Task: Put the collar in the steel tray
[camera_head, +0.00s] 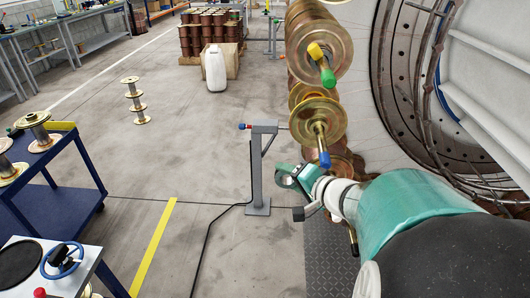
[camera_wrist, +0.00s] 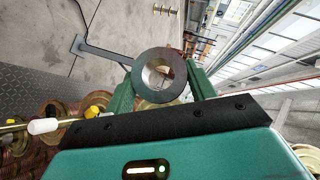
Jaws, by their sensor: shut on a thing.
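The collar (camera_wrist: 160,97) is a thick dark grey ring with a bright bore. In the wrist view it sits between the two green fingers of my gripper (camera_wrist: 160,77), which is shut on it. In the head view my gripper (camera_head: 292,178) is in the air near the grey post, below the hanging spools; the collar is hard to make out there. No steel tray can be made out for certain. A pale-topped bench (camera_head: 90,262) at the lower left carries a black disc (camera_head: 18,262) and a blue ring-shaped object (camera_head: 62,260).
A blue cart (camera_head: 60,172) with metal spools stands at the left. A grey post (camera_head: 257,170) with a trailing cable stands beside my gripper. Brass spools (camera_head: 318,120) and a large carousel wheel (camera_head: 400,90) are close at the right. Open floor lies between cart and post.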

